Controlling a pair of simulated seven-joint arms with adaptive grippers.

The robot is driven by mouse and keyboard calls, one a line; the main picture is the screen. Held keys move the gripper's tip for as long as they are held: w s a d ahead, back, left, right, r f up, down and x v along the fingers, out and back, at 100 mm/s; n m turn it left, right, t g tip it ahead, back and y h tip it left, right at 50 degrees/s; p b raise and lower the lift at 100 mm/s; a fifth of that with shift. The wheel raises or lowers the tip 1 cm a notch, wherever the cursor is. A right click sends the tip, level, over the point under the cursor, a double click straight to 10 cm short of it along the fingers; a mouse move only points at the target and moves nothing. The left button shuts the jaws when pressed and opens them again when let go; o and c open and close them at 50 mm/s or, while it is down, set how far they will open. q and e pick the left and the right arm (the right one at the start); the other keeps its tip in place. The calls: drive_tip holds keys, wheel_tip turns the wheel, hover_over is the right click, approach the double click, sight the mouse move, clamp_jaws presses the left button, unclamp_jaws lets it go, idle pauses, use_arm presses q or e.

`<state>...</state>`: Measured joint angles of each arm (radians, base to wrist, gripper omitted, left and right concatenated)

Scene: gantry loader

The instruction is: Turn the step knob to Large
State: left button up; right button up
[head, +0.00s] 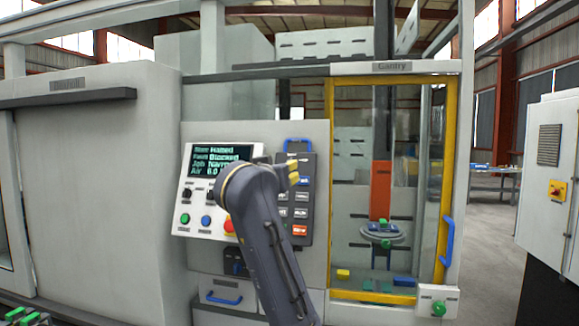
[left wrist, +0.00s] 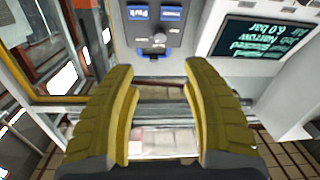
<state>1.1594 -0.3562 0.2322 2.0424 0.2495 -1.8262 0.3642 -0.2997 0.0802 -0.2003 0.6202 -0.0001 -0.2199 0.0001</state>
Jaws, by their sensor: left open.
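My left gripper (head: 291,172) is at the upper part of a dark hand pendant (head: 307,213) on the machine front. In the left wrist view its two yellow fingers (left wrist: 160,68) are spread apart with nothing between them. A small grey knob (left wrist: 158,40) sits on the pendant face (left wrist: 146,26), beyond the gap between the fingertips and apart from them. Its lettering and setting are too small to read. In the head view the gripper hides that knob. A black knob (head: 187,193) is on the panel to the left. My right gripper is not in view.
A white control panel (head: 193,215) left of the pendant has a lit screen (head: 217,162), coloured buttons and a red button (head: 229,226). A yellow-framed glass door (head: 334,190) with a blue handle (head: 447,241) stands to the right. A grey cabinet (head: 546,170) is at far right.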

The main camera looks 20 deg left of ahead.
use_arm(q)
drive_tip(key=w, duration=0.5)
drive_tip(key=w+a, duration=0.1)
drive_tip(key=w, duration=0.9)
drive_tip(key=shift+w+a, duration=0.35)
drive_tip(key=shift+c, duration=0.3)
clamp_jaws()
drive_tip(key=shift+s+r, duration=0.1)
drive_tip(key=shift+r, duration=0.05)
